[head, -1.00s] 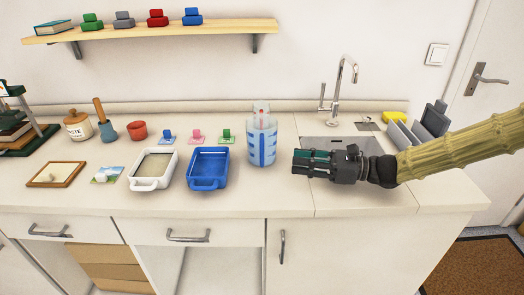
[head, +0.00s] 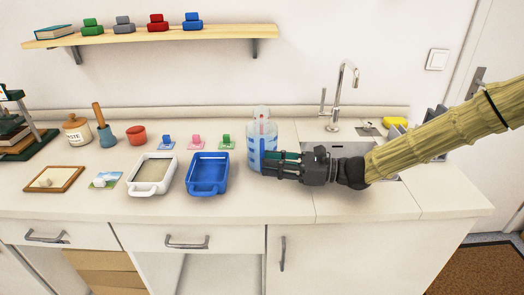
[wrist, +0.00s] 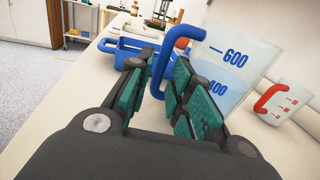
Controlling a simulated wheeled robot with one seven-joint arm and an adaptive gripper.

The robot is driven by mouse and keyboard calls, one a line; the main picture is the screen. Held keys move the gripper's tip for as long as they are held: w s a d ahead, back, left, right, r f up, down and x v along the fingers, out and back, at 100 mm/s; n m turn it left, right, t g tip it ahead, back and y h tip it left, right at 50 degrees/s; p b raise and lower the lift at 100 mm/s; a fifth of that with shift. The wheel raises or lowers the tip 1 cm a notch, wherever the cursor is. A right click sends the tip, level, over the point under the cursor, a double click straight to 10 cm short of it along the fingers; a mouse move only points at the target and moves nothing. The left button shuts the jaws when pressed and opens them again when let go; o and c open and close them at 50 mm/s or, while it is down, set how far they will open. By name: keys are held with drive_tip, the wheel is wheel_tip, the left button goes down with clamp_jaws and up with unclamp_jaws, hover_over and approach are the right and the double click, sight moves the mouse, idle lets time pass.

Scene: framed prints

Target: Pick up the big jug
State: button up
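The big jug (head: 262,135) is clear with blue markings and stands upright on the counter, left of the sink. In the wrist view the big jug (wrist: 232,62) shows a "600" mark and a blue handle (wrist: 172,58). My gripper (head: 268,160) is low at the jug's near right side and covers part of it. In the wrist view my gripper (wrist: 160,82) is open, with the blue handle between its green-padded fingers. I cannot tell whether either finger touches the handle.
A smaller jug with a red handle (wrist: 285,98) stands close by the big jug. A blue tray (head: 208,170) and a white tray (head: 152,173) lie to the left. The sink (head: 352,145) is to the right. The front counter edge is clear.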

drive_tip(key=shift+w+a+r, duration=0.1)
drive_tip(key=shift+w+a, duration=0.05)
drive_tip(key=shift+a, duration=0.6)
drive_tip(key=shift+w+a, duration=0.15)
drive_tip(key=shift+a, duration=0.6)
clamp_jaws()
drive_tip(key=shift+r, duration=0.1)
